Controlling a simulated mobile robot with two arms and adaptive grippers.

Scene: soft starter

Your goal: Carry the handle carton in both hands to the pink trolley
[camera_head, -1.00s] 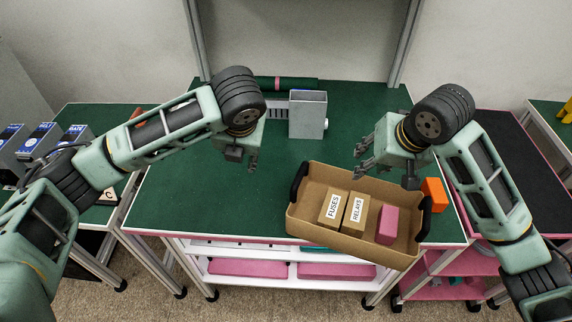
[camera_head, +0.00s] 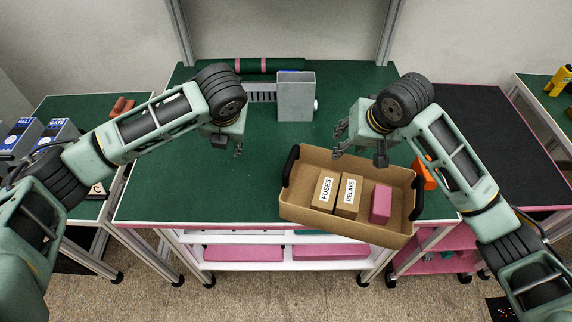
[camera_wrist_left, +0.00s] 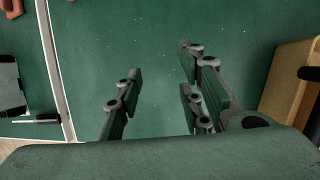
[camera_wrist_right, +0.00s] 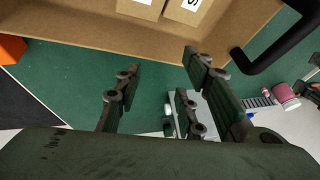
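The handle carton (camera_head: 300,213) is a brown open box with a black handle at each end. It sits at the front right of the green table, turned slightly. Inside are a FUSES box (camera_head: 325,190), a RELAYS box (camera_head: 349,195) and a pink block (camera_head: 381,203). My left gripper (camera_head: 238,150) is open and empty, left of the carton; the carton's edge shows in the left wrist view (camera_wrist_left: 290,75). My right gripper (camera_head: 338,142) is open and empty above the carton's back edge. The pink trolley (camera_head: 432,262) stands right of the table, with a black top (camera_head: 490,130).
A grey metal bin (camera_head: 296,97) and a green roll (camera_head: 270,66) are at the back of the table. An orange block (camera_head: 424,174) lies right of the carton, partly hidden by my right arm. The table's left half is clear.

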